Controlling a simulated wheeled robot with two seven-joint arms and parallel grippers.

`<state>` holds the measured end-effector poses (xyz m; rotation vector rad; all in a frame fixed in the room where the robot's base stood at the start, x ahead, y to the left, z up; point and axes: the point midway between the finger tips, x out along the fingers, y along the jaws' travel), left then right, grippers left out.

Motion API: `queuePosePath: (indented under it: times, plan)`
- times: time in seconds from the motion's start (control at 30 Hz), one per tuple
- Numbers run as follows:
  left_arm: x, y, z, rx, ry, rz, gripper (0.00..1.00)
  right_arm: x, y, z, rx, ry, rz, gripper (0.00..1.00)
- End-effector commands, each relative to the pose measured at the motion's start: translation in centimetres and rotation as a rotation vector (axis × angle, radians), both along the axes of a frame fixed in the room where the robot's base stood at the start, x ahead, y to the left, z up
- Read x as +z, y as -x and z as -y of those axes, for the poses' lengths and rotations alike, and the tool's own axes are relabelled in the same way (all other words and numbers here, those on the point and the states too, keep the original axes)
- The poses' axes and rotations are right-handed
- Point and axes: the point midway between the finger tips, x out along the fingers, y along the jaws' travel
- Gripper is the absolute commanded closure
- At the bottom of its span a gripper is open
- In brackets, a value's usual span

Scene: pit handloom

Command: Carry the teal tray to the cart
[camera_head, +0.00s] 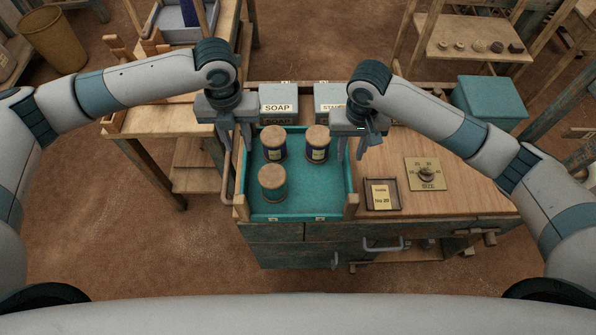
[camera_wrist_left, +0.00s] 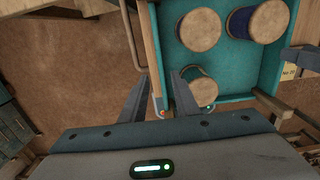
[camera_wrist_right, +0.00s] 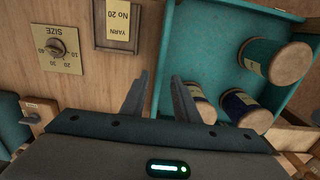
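The teal tray (camera_head: 297,206) sits on the left end of a wooden workbench and holds three spools with wooden tops. Two spools, (camera_head: 273,143) and (camera_head: 317,143), are at the back; a teal one (camera_head: 272,183) is at front left. My left gripper (camera_head: 237,140) is at the tray's left side, fingers open on either side of its wall in the left wrist view (camera_wrist_left: 161,85). My right gripper (camera_head: 351,148) is likewise at the right side, open around the wall in the right wrist view (camera_wrist_right: 163,88). Contact cannot be told. I cannot tell which furniture is the cart.
Soap (camera_head: 279,101) and starch (camera_head: 330,100) boxes stand behind the tray. A yarn card holder (camera_head: 382,194), a size dial (camera_head: 426,174) and a teal box (camera_head: 487,103) are to the right. A wooden table (camera_head: 165,118) stands left of the bench, with open floor in front of it.

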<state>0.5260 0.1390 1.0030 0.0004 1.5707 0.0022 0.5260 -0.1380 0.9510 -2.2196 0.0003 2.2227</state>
Motion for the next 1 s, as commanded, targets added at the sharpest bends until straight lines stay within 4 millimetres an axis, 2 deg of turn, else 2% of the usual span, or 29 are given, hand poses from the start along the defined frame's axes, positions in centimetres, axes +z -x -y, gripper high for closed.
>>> queuePosePath:
  times: [0.1,0.33,1.0]
  plan:
    - [0.0,0.0,0.0,0.000,0.000,0.000,0.72,2.2,-0.1,0.0,0.002,-0.001,0.004,0.72]
    - [0.0,0.0,0.0,0.000,0.000,0.000,0.72,4.7,-0.1,0.0,0.000,0.000,0.001,0.72]
    - [0.0,0.0,0.0,0.000,0.000,0.000,0.72,5.1,0.0,0.0,0.000,0.000,0.000,0.72]
